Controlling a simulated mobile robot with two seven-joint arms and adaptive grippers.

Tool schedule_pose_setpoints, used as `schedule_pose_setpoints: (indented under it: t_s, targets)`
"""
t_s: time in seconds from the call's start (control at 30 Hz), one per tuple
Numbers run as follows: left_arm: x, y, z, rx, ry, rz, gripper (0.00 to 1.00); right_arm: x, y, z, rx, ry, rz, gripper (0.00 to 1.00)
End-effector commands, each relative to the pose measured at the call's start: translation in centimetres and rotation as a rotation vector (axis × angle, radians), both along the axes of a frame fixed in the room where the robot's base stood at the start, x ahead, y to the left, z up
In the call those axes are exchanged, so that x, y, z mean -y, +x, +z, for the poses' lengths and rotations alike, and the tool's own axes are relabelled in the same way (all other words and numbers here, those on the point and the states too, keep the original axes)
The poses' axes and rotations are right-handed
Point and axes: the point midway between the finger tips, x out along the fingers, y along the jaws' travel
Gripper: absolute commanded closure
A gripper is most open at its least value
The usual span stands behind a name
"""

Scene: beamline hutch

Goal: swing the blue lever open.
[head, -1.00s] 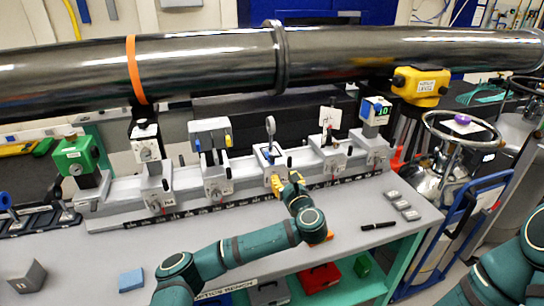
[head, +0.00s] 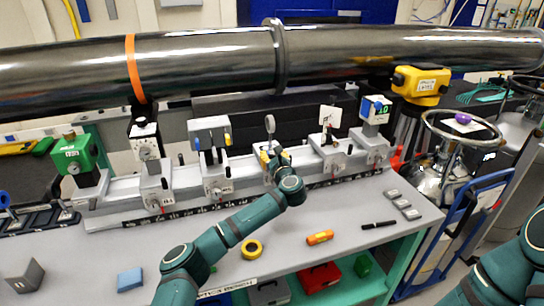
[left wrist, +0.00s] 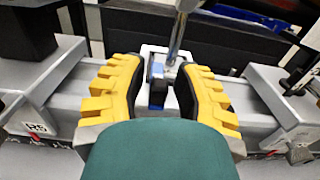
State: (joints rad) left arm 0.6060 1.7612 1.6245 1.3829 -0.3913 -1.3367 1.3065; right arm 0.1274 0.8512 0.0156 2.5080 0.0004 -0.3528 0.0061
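A small dark blue lever (left wrist: 157,94) stands upright at the foot of a silver post on a rail carrier, in the middle of the left wrist view. My left gripper (left wrist: 156,98) is open, with one yellow finger on each side of the lever and gaps between. In the head view the left gripper (head: 271,156) is at the middle carrier, below a round mounted optic (head: 270,125); the lever is hidden there by the gripper and wrist. My right gripper is out of view.
Neighbouring carriers stand on both sides along the rail; the left one holds a grey box (head: 209,124) with blue and yellow tips. A dark beam pipe (head: 200,63) runs above.

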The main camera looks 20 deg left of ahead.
Motion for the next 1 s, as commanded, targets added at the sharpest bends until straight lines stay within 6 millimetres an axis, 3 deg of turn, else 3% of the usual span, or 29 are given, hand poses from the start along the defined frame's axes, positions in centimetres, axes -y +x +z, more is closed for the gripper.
schedule_pose_setpoints:
  t_s: [0.17,0.27,0.3,1.0]
  targets:
    - [0.02,-0.01,0.03,0.000,0.000,0.000,0.70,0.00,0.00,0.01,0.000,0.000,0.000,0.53]
    - [0.03,-0.02,0.02,0.000,0.000,0.000,0.98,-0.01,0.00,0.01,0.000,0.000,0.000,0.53]
    - [0.03,-0.02,0.02,0.000,0.000,0.000,1.00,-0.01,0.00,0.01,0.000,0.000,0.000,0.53]
    - [-0.24,-0.10,0.11,0.003,0.002,-0.044,1.00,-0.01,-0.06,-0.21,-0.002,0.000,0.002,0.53]
